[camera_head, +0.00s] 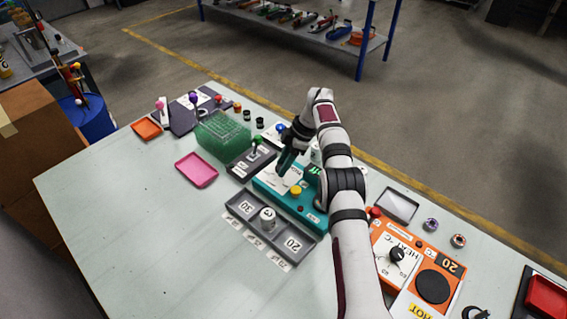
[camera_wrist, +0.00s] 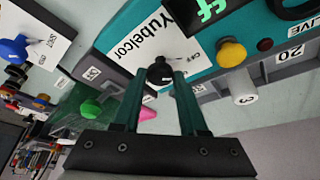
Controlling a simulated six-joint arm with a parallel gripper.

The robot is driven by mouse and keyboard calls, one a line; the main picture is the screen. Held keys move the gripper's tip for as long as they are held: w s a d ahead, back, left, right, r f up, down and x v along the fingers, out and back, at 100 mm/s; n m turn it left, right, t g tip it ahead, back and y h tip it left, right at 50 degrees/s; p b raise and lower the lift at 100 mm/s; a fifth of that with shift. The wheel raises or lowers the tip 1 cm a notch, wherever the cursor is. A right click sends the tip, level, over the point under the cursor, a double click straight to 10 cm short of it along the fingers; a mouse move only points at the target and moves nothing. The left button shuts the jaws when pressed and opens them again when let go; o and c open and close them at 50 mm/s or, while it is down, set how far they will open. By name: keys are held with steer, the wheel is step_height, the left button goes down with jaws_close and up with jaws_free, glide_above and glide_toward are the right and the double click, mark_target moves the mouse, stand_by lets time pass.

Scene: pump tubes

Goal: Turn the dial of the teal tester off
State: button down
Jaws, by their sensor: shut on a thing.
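The teal tester (camera_head: 308,214) stands on the table near the middle of the head view, partly hidden by my arm. In the wrist view the tester (camera_wrist: 246,24) shows a white label panel, a yellow button (camera_wrist: 231,53) and a lit display (camera_wrist: 208,10) with green letters like "ff", cut off by the frame edge. Its black dial (camera_wrist: 160,71) sits between the two green fingers of my gripper (camera_wrist: 158,80), which is shut on it. In the head view my gripper (camera_head: 285,172) reaches down to the tester's panel, and the dial is hidden there.
A green rack (camera_head: 222,132) and pink tray (camera_head: 197,170) are left; an orange heater (camera_head: 411,262) is right.

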steer(key=shift+f, duration=0.1)
steer(key=shift+c, duration=2.3)
jaws_free()
steer(key=r, duration=0.4)
steer(key=shift+s+d+r, duration=0.1)
steer(key=shift+d+r, duration=0.2)
steer(key=shift+r, duration=0.1)
steer(key=s+d+r, duration=0.4)
steer(key=d+r, duration=0.2)
steer(key=d, duration=0.4)
steer(key=shift+s+r, duration=0.15)
steer(key=shift+s, duration=0.25)
